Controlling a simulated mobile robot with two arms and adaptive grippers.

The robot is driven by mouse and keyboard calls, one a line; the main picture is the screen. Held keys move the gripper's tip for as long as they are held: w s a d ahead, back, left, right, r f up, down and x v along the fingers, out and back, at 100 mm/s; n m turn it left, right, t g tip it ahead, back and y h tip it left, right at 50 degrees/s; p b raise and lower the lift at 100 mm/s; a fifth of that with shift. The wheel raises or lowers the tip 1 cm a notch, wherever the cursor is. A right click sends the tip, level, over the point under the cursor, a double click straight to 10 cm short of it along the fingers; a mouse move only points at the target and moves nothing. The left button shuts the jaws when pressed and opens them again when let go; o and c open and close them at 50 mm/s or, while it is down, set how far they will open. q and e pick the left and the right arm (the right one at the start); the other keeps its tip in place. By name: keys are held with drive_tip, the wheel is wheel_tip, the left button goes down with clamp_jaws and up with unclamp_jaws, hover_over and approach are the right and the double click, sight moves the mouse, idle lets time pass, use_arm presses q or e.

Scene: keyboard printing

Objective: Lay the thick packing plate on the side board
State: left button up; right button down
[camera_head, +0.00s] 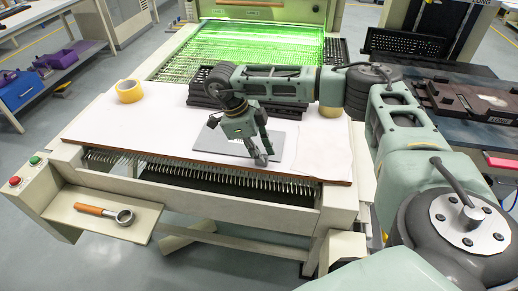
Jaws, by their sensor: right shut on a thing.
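A flat grey plate (281,142), seemingly the thick packing plate, is at the middle of the white-topped table (110,125), near its front edge. My right gripper (263,158) reaches down over the plate and is shut on its front part. The hand covers part of the plate, and I cannot tell whether the plate is lifted or lies flat. A small cream side board (90,228) juts out at the front left, below the table top. My left gripper is not in view.
An orange-handled tool (103,213) lies on the side board. A yellow tape roll (129,91) stands at the table's back left, and a white sheet (322,150) lies right of the plate. A dark rack (205,87) stands behind. The table's left part is clear.

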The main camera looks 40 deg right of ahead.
drive_tip(key=c, duration=1.7)
unclamp_jaws()
drive_tip(key=shift+r+p, duration=2.6)
drive_tip(key=shift+r, duration=0.9)
